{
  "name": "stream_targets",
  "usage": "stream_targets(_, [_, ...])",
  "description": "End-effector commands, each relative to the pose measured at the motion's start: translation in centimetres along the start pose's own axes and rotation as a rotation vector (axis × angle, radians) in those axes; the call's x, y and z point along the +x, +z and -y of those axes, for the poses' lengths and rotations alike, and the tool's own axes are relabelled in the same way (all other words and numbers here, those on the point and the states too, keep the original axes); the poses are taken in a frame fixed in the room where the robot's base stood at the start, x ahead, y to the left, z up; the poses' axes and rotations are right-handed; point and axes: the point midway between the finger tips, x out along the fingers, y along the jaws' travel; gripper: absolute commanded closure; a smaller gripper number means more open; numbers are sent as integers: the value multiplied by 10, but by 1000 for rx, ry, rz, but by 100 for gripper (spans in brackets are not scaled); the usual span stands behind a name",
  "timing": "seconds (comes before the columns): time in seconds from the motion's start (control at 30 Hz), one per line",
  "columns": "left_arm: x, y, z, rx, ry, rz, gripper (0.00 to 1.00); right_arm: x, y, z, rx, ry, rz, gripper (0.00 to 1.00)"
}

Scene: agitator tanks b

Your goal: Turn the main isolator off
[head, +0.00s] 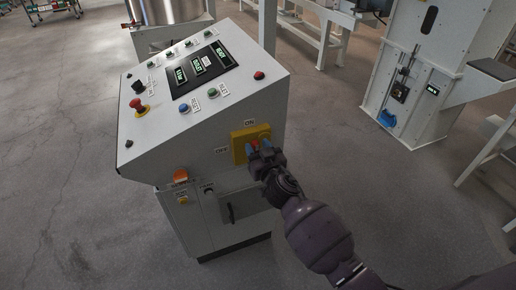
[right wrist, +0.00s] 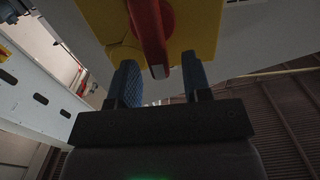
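The main isolator is a yellow plate (head: 237,148) on the side of the grey console, with an ON label (head: 249,121) above it and an OFF label (head: 221,150) to its left. In the right wrist view its red handle (right wrist: 149,35) sticks out from a round red base on the yellow plate (right wrist: 205,25). My right gripper (head: 259,146) is at the plate and hides much of the handle in the head view. Its blue fingers (right wrist: 160,82) are open, one on each side of the handle's end, with gaps showing. My left gripper is not in view.
The console's sloped top (head: 215,105) carries displays, several buttons and a red emergency stop (head: 138,106). An orange-topped device (head: 180,175) is on the front face, left of the isolator. A white machine (head: 420,75) stands at the right. The floor between is clear.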

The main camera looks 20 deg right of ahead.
Motion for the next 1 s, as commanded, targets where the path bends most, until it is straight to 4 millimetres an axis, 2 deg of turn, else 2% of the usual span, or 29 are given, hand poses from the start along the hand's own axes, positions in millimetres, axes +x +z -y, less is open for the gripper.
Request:
stream_targets(0.03, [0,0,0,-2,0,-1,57,0,0,0,0,0,0,61])
stream_targets(0.3, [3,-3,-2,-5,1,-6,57,0,0,0,0,0,0,100])
stream_targets(0.67, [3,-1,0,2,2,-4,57,0,0,2,-54,0,0,100])
stream_targets(1.0, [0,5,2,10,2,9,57,0,2,10,-296,0,0,100])
